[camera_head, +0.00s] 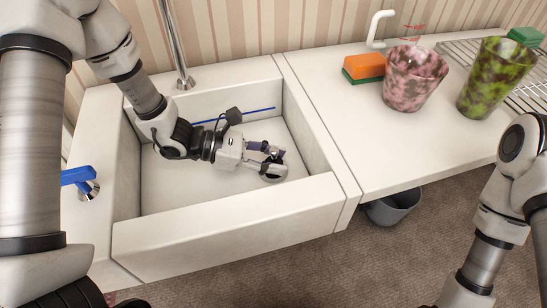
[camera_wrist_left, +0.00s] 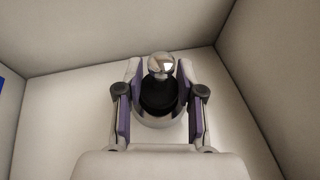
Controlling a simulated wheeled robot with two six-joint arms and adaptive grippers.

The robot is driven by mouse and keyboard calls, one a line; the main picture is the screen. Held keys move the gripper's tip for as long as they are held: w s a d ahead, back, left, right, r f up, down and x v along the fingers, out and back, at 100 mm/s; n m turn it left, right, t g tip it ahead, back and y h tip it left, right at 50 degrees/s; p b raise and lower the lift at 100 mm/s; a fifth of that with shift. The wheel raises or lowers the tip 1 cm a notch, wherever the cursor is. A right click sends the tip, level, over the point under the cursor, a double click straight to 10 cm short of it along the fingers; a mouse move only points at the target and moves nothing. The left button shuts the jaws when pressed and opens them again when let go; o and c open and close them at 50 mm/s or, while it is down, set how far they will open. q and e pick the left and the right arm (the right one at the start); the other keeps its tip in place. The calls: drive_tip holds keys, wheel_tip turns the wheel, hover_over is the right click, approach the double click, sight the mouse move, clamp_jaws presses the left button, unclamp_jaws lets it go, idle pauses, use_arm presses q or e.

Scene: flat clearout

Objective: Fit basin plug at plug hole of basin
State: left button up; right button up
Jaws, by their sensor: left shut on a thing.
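The basin (camera_head: 215,222) is a white rectangular trough set in the counter; its pale inner walls also fill the left wrist view (camera_wrist_left: 70,50). My left gripper (camera_head: 276,160) is low inside it, towards the right end. In the left wrist view its purple-padded fingers (camera_wrist_left: 155,88) are shut on the basin plug, which has a shiny metal knob (camera_wrist_left: 160,65) above a black round body (camera_wrist_left: 158,97). I cannot make out the plug hole. My right gripper is outside both views.
A metal tap pipe (camera_head: 175,45) rises behind the basin, and a blue lever (camera_head: 77,176) stands at its left. A sponge (camera_head: 364,67), a pink mottled cup (camera_head: 412,80) and a green mottled cup (camera_head: 492,80) stand on the right counter. A grey bin (camera_head: 393,207) is below.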

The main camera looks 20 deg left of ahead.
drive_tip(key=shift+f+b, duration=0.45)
drive_tip(key=shift+b, duration=0.05)
idle(0.7)
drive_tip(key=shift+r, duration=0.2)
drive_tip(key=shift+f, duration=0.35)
idle(1.7)
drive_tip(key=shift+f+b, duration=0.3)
drive_tip(key=shift+b, duration=0.1)
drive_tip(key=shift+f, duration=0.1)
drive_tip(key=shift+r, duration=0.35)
